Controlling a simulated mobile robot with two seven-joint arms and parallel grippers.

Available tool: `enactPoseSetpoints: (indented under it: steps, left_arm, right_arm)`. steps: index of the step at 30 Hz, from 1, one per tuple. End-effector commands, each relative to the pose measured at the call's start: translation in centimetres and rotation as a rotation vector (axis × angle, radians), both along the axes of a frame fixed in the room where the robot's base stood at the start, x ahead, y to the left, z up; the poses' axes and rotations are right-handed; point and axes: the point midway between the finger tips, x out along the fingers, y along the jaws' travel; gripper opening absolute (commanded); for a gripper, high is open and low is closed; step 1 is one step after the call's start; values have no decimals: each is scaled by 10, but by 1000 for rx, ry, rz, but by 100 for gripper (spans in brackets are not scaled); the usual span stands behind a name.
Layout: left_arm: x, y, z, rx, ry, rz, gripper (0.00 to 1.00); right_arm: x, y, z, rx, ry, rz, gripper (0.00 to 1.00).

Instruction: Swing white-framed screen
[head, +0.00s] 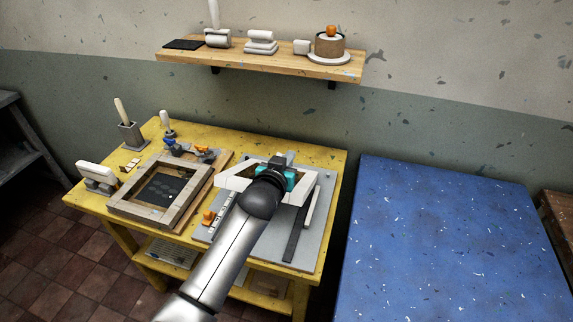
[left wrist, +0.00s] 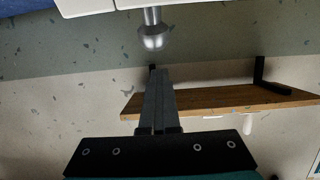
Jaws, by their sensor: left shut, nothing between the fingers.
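The white-framed screen (head: 231,182) is on the right half of the yellow table, over a grey board. My left arm covers much of it, so its exact tilt is hard to tell. My left gripper (head: 276,167) is at the screen's far part, shut and empty. In the left wrist view, the shut fingers (left wrist: 156,75) point toward a round metal knob (left wrist: 152,38). The knob sticks out from a white edge (left wrist: 85,7) at the top. The fingertips look close to the knob but not around it. My right gripper is not in view.
A second screen with a wooden-grey frame (head: 124,207) lies on the table's left, with blue and orange clamps (head: 202,153) behind it. The grey board (head: 313,236) has a dark strip on it. A wall shelf (head: 283,62) hangs behind. A blue-topped table (head: 440,240) stands right.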

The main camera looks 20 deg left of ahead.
Motion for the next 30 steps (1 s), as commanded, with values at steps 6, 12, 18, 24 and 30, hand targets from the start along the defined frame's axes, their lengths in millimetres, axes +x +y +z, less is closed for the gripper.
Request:
enactPoseSetpoints:
  steps: [6, 12, 18, 24, 30]
  left_arm:
    - [16, -1, 15, 1, -2, 0, 0]
    - [24, -1, 21, 0, 0, 0, 0]
    - [25, -1, 21, 0, 0, 0, 0]
    - [25, -1, 21, 0, 0, 0, 12]
    - [25, -1, 21, 0, 0, 0, 32]
  right_arm:
    - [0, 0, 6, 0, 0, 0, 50]
    - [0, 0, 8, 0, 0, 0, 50]
    - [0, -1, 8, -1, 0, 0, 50]
    - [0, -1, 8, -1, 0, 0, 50]
    - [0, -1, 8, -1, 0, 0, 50]
